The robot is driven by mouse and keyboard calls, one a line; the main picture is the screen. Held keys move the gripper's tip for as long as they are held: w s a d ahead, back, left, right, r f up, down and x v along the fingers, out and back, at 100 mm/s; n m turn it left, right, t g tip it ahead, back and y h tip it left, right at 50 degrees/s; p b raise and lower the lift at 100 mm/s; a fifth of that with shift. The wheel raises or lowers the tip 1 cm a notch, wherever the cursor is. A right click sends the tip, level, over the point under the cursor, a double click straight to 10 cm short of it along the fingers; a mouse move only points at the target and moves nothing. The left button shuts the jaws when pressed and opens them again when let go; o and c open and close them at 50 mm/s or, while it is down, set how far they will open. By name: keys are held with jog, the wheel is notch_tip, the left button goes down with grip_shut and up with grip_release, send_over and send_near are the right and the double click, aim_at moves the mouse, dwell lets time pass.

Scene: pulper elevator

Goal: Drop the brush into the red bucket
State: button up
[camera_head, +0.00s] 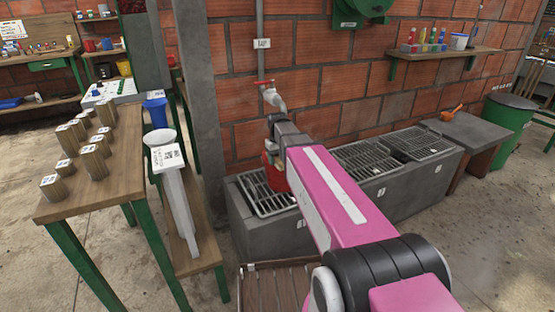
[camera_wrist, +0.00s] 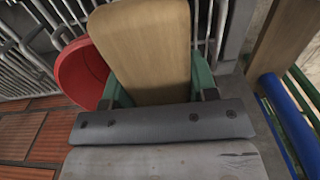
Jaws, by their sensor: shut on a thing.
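My gripper (camera_wrist: 158,92) is shut on a flat, pale wooden piece, which I take to be the brush (camera_wrist: 150,45); its green fingers show on both sides of it. Any bristles are hidden. The red bucket (camera_wrist: 82,72) is left of the brush in the wrist view, partly covered by it. In the head view the red bucket (camera_head: 271,176) is at the left end of the grated sink, below the tap, mostly hidden behind my pink arm.
The concrete sink (camera_head: 253,222) with metal grates stands along the brick wall. A tap (camera_head: 272,97) is above its left end. A wooden stool (camera_head: 280,285) is in front; a green bin (camera_head: 508,125) is far right.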

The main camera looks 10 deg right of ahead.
jog(key=shift+f, duration=0.25)
jog(key=o, duration=0.8)
notch_tip(320, 180, up, 12)
jog(key=shift+r, duration=0.2)
jog(key=s+d+f+m, duration=0.1)
jog(key=s+d+f, duration=0.1)
jog(key=s+f, duration=0.4)
jog(key=s+d+f+m, duration=0.1)
jog(key=s+f, duration=0.5)
jog(key=f, duration=0.3)
jog(key=s+d+f+m, duration=0.1)
jog(key=s+d+f, duration=0.1)
jog(key=s+f, duration=0.5)
jog(key=shift+s+d+f+m, duration=0.1)
jog(key=shift+d+f+m, duration=0.05)
jog(key=shift+d+m, duration=0.15)
